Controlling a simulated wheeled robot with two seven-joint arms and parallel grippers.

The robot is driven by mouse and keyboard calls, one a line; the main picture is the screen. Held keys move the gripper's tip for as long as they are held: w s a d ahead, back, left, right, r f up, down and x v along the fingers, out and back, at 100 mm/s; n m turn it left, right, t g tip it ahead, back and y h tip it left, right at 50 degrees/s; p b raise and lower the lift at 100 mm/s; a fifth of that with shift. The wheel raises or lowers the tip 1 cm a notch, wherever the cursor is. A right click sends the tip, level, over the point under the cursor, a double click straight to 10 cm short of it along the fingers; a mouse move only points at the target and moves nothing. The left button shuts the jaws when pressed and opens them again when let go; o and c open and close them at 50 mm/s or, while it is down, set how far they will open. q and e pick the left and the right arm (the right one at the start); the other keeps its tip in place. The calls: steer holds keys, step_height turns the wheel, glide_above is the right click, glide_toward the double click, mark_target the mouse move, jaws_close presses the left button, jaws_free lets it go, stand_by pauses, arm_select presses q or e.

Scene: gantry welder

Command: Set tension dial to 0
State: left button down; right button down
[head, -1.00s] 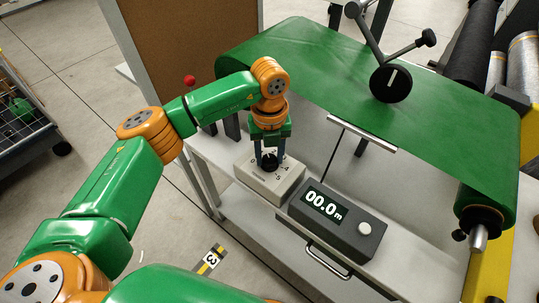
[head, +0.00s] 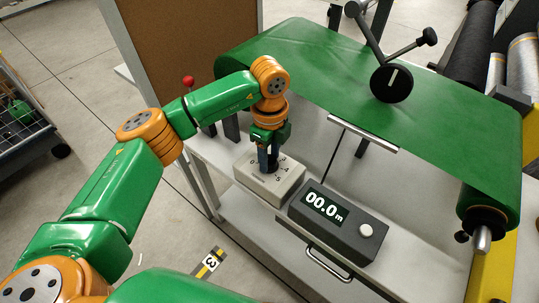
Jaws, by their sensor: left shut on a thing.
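The tension dial is a small dark knob on top of a beige box (head: 262,186) with printed numbers around it, on the white bench left of the display unit. My left gripper (head: 269,168) points straight down over the box and is shut on the knob. The fingers and wrist hide most of the knob, so its pointer and setting cannot be read. My right gripper is not in view.
A dark display unit (head: 337,220) reading "00.0 m" with a white knob (head: 366,230) stands right of the box. A green belt (head: 330,75) runs behind with a black crank wheel (head: 391,83). A red-topped lever (head: 188,81) stands at the left.

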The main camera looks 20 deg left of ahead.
arm_select(q)
steer(key=shift+n, duration=0.6)
steer(key=shift+c, duration=1.9)
jaws_free()
step_height(320, 180, up, 7)
steer(key=shift+r+b, duration=0.1)
steer(key=shift+b, duration=0.55)
